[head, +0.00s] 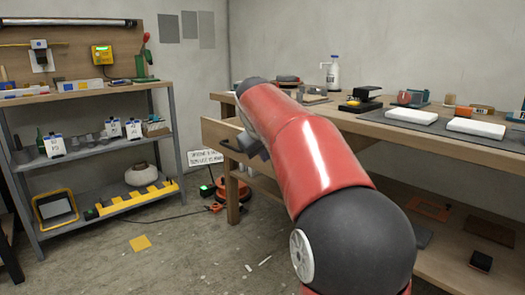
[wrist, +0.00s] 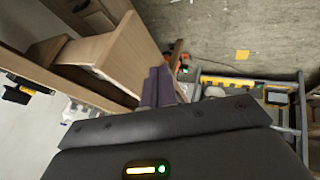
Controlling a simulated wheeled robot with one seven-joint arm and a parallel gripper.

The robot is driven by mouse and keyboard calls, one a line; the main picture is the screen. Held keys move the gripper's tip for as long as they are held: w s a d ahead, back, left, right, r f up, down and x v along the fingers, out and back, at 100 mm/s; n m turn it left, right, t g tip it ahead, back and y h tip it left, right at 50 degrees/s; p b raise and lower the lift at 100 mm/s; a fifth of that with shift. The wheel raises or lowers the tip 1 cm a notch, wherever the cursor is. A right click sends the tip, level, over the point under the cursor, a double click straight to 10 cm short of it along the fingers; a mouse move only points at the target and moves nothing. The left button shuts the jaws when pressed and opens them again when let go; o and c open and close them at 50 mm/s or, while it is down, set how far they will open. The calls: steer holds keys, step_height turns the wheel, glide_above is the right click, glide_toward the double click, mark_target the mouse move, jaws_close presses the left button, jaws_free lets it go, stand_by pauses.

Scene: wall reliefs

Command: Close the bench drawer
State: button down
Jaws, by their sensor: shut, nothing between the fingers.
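The bench drawer (head: 213,132) is a light wooden drawer standing out from the left end of the workbench (head: 388,127) in the head view. Its front and one side show in the wrist view, with the wooden front panel (wrist: 125,52) left of my fingers. My gripper (head: 247,146) is at the drawer front, partly hidden behind my red arm. In the wrist view my gripper (wrist: 158,88) has its fingers together and empty, close beside the panel. I cannot tell whether they touch it. Part of the drawer is hidden by my arm.
A grey shelf unit (head: 95,147) with tools and bottles stands at the left. White boxes, a bottle (head: 333,73) and tools lie on the bench top. Floor in front is mostly clear.

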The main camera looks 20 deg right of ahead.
steer(key=w+d+f, duration=0.4)
steer(key=d, duration=0.1)
steer(key=shift+w+d+f, duration=0.15)
steer(key=shift+d+f, duration=0.1)
